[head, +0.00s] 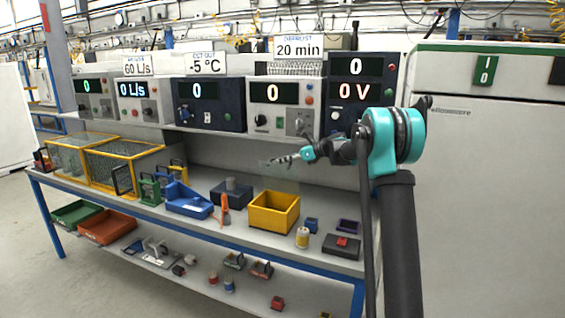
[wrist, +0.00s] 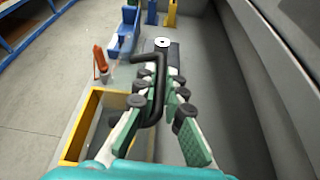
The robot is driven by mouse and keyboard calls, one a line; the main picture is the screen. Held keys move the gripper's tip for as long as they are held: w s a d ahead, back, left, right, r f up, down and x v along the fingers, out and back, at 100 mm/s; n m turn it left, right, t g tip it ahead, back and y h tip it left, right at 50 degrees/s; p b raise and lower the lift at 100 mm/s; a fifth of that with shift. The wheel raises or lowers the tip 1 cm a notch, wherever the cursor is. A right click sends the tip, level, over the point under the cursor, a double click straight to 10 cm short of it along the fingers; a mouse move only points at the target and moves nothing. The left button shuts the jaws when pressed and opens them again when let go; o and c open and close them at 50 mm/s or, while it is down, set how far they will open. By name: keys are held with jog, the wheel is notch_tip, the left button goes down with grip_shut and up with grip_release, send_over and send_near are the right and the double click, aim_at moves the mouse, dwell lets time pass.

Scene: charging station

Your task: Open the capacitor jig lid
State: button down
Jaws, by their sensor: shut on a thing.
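My gripper (head: 283,160) is raised above the bench, in front of the shelf of instruments. In the wrist view its fingers (wrist: 162,84) are closed around a black bent handle (wrist: 157,92). A faint see-through pane seems to show beside the fingertips in the head view; I cannot tell for sure that it is the lid attached to this handle. A dark box with a grey cylinder on it (head: 231,196), likely the capacitor jig, stands on the bench below and left of my gripper. In the wrist view the cylinder's pale round top (wrist: 162,43) shows beyond the fingertips.
A yellow bin (head: 274,225) stands on the bench below my gripper, right of the dark box. The instrument shelf (head: 260,140) runs behind, close to my gripper.

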jog(key=c, duration=1.6)
grip_release()
jog(key=v, duration=0.7)
jog(key=shift+d, duration=0.2)
jog(key=shift+r, duration=0.1)
jog(key=shift+c, duration=0.5)
